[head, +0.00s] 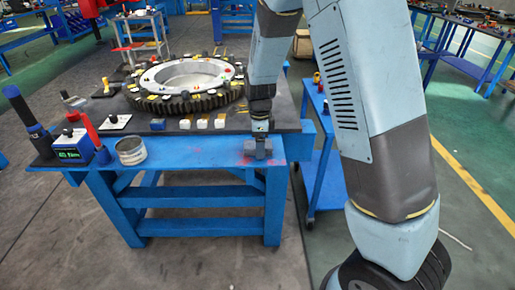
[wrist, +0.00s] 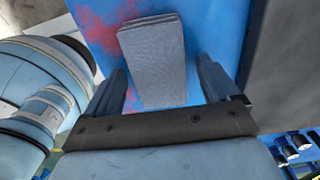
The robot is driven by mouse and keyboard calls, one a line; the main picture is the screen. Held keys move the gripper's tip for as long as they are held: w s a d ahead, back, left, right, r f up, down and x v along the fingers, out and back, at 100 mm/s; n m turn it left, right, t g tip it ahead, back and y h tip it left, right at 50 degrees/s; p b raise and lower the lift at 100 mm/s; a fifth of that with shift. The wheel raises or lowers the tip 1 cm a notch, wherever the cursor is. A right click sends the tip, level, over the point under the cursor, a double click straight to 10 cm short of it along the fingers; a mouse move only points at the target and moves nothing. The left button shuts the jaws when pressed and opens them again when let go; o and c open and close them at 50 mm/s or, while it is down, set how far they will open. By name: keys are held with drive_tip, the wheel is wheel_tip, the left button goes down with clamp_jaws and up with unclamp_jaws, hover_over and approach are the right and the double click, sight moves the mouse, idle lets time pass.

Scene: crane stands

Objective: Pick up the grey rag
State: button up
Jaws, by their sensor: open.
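The grey rag (wrist: 153,50) looks like a folded, block-shaped piece of cloth on the blue table edge in the wrist view. In the head view the rag (head: 262,152) lies at the table's right front corner. My gripper (wrist: 162,66) is open, with one finger on each side of the rag's near part and visible gaps beside it. In the head view my gripper (head: 260,128) points down at the rag from just above. I cannot tell how far the fingers reach down beside it.
The blue workbench (head: 200,152) carries a large ring gear (head: 186,84), a metal can (head: 131,151), a blue box with a display (head: 72,146) and several small blocks to the left. A blue cart (head: 322,150) stands close on the right. The bench edge beside the rag is clear.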

drive_tip(key=shift+c, duration=0.2)
drive_tip(key=c, duration=1.2)
drive_tip(key=shift+r, duration=0.45)
wheel_tip(320, 180, up, 3)
drive_tip(key=shift+s+f, duration=0.15)
drive_tip(key=s+d+r, duration=0.3)
drive_tip(key=s+r, duration=0.6)
drive_tip(key=s, duration=0.4)
drive_tip(key=shift+s+d+r, duration=0.15)
drive_tip(key=shift+d+r, duration=0.05)
drive_tip(key=shift+d, duration=0.15)
